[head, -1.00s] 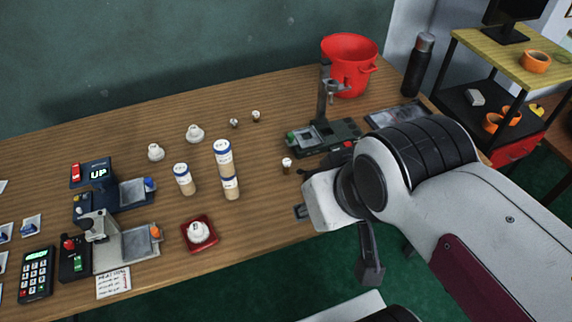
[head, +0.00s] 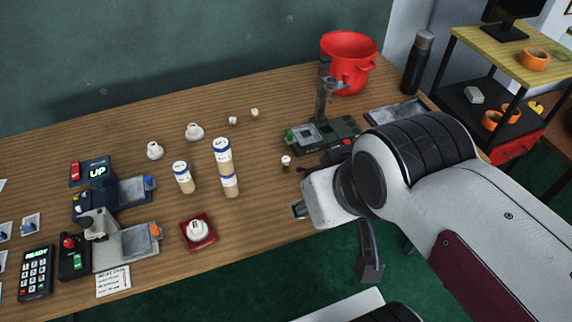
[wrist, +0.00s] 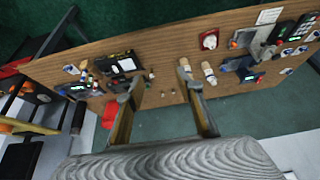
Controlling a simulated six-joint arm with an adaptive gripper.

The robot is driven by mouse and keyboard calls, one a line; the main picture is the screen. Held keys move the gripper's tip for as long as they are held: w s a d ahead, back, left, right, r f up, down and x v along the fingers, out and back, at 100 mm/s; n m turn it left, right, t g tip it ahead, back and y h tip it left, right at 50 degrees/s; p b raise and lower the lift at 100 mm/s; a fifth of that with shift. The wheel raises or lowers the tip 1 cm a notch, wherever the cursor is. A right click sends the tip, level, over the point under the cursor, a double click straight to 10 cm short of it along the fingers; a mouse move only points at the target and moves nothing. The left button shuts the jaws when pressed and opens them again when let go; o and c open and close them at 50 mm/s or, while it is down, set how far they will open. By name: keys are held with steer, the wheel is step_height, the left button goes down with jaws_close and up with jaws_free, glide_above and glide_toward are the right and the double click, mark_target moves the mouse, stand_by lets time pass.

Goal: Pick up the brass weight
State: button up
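No piece is clearly brass in colour, so I cannot tell which one is the brass weight. A small piece with a pale top and brownish base (head: 286,162) stands on the table, left of my arm's end. Two smaller pale-topped pieces (head: 233,121) stand farther back, and two larger white knobbed pieces (head: 194,133) stand to their left. Another white knobbed piece (head: 197,229) sits on a red dish (head: 208,243). My gripper (wrist: 160,84) is open and empty in the wrist view, with its fingers wide apart. In the head view my arm partly hides it.
Pale cylinders with blue bands (head: 222,153) stand mid-table, two apparently stacked. A dark stand device (head: 322,133) and a red bucket (head: 348,65) are behind my arm. Blue and grey devices (head: 130,240) and a keypad (head: 37,272) fill the left.

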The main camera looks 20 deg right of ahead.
steer(key=w+d+f+t+h, duration=0.1)
steer(key=w+d+f, duration=0.15)
steer(key=w, duration=0.45)
steer(key=w+d+f, duration=0.1)
steer(key=w+d, duration=0.2)
steer(key=w, duration=0.3)
steer(key=n+t, duration=0.3)
glide_above(287, 164)
steer(key=s+d, duration=0.3)
steer(key=s, duration=0.3)
step_height(287, 164, down, 16)
steer(key=r, duration=0.1)
steer(key=f+y, duration=0.1)
steer(key=f, duration=0.2)
steer(key=f+t+y, duration=0.1)
steer(key=f, duration=0.2)
steer(key=a+f+t+y, duration=0.1)
steer(key=f, duration=0.2)
steer(key=shift+w+f, duration=0.1)
steer(key=shift+w, duration=0.25)
steer(key=shift+s+a+f+m+t, duration=0.15)
steer(key=shift+s+f+m+t, duration=0.1)
steer(key=shift+f+m+t, duration=0.3)
steer(key=shift+f, duration=0.1)
steer(key=shift+x, duration=1.3)
steer(key=shift+w, duration=0.1)
steer(key=shift+a+x, duration=0.2)
steer(key=shift+x, duration=2.3)
